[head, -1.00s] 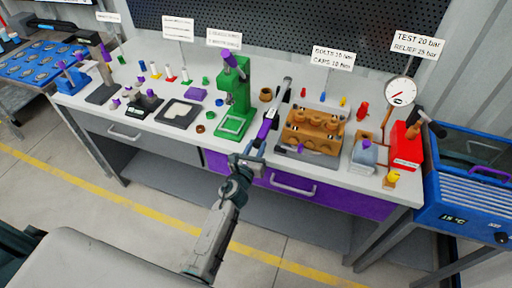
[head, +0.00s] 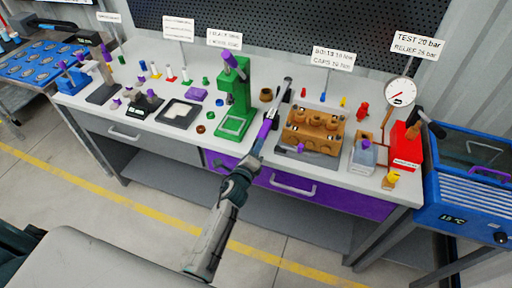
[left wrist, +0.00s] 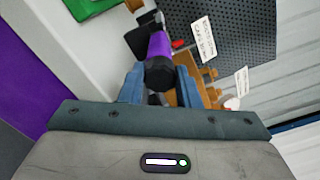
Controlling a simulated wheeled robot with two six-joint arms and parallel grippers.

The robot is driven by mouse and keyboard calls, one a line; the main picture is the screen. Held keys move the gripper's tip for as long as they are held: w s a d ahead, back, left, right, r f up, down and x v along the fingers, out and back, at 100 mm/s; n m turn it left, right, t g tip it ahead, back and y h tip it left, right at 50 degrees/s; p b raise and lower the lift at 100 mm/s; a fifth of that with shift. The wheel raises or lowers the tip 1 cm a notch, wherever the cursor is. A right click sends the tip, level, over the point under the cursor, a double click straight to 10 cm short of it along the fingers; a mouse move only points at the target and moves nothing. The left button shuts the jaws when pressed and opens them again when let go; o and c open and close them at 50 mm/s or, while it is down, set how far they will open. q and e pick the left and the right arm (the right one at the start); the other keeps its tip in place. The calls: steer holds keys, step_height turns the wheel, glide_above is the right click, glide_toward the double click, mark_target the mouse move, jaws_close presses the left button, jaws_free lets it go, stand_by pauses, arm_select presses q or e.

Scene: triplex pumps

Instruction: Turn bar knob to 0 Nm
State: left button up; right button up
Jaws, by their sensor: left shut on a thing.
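The torque bar (head: 273,113) lies near the front edge of the bench, between the green press and the orange pump block. It has a grey shaft, a purple grip and a black knob at its near end. In the left wrist view the purple grip (left wrist: 160,46) and the round black knob (left wrist: 158,73) sit between my blue fingers. My left gripper (head: 256,153), also seen in the left wrist view (left wrist: 158,86), is shut on the knob. The knob's scale cannot be read. My right gripper is not in view.
The green press (head: 235,100) stands left of the bar. The orange pump block (head: 314,125) on its grey plate is to the right. Farther right are a gauge (head: 399,92), a red box (head: 405,146) and a blue bath (head: 468,185). A purple drawer (head: 330,197) lies below the bench edge.

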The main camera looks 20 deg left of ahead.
arm_select(q)
steer(key=n+p, duration=0.4)
steer(key=n, duration=1.6)
steer(key=shift+f+n, duration=0.15)
steer(key=shift+n, duration=0.25)
steer(key=o, duration=1)
steer(key=shift+s+a+b, duration=0.15)
steer(key=shift+s+b, duration=0.6)
steer(key=shift+s, duration=4.65)
